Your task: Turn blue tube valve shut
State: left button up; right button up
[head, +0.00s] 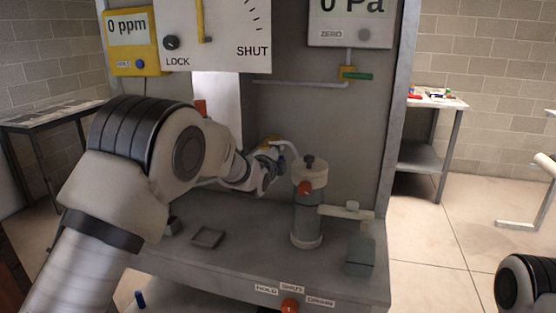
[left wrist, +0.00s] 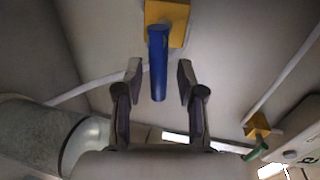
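The blue valve handle (left wrist: 158,62) hangs from a yellow valve body (left wrist: 167,18) on a pale tube in the left wrist view. My left gripper (left wrist: 159,78) is open, with one finger on each side of the handle. Gaps show between the fingers and the handle. My right gripper is out of view.
A green-handled valve (head: 357,76) is higher on the right. A large LOCK/SHUT panel (head: 228,30) hangs above. Side tables (head: 436,101) stand beyond the cabinet.

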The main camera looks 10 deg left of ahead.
pick_arm(q)
jog(key=shift+f, duration=0.15)
jog(key=shift+s, duration=0.3)
jog(key=s+r, duration=0.2)
jog(key=s, duration=0.9)
jog(key=shift+a+r, duration=0.15)
jog(key=shift+a, duration=0.15)
